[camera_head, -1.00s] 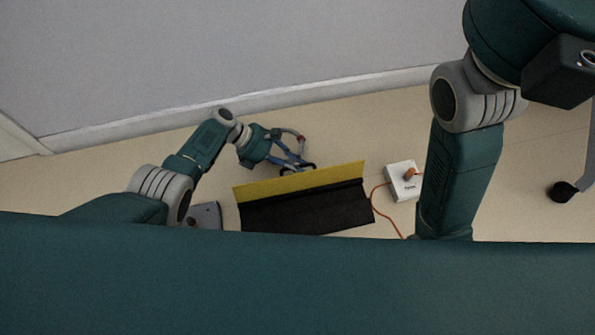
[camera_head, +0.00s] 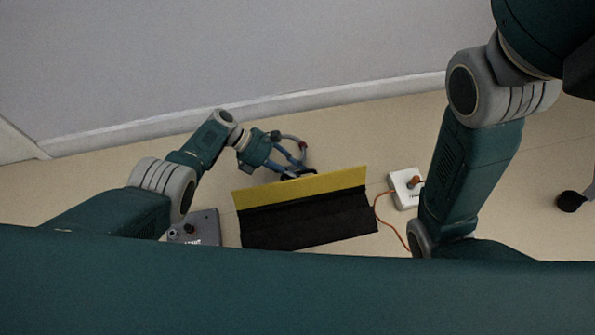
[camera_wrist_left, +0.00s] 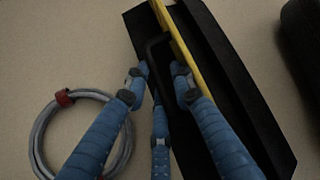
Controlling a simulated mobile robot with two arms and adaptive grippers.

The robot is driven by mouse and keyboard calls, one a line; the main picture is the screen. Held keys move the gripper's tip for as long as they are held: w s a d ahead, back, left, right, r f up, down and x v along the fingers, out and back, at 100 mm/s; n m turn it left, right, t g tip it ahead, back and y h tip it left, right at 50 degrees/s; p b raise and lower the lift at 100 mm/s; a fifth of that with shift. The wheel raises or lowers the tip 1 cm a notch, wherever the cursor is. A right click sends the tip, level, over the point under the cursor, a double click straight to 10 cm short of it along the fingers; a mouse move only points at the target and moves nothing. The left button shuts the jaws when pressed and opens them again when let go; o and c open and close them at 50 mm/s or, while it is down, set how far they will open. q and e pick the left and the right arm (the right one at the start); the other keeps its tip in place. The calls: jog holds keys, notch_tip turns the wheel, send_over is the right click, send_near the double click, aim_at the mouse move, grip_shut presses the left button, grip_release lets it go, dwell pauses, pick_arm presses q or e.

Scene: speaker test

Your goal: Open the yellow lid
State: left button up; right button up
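The yellow lid (camera_head: 300,188) shows as a narrow strip along the far edge of a black case (camera_head: 305,222) on the floor. In the left wrist view the lid (camera_wrist_left: 183,45) appears nearly edge-on, with black surfaces on both sides. A black handle (camera_wrist_left: 156,50) sticks out beside it. My left gripper (camera_head: 290,170) is at the far side of the case. In the wrist view its blue fingers (camera_wrist_left: 158,88) are apart, with the handle between them; contact is unclear. My right arm stands at the right, its gripper out of view.
A coiled grey cable with a red tie (camera_wrist_left: 65,98) lies beside the left fingers. A white box (camera_head: 404,190) with an orange cable (camera_head: 390,229) is right of the case. A grey box (camera_head: 204,226) is left of it. A wall stands behind.

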pick_arm(q)
jog(key=v, duration=1.2)
dwell(0.3)
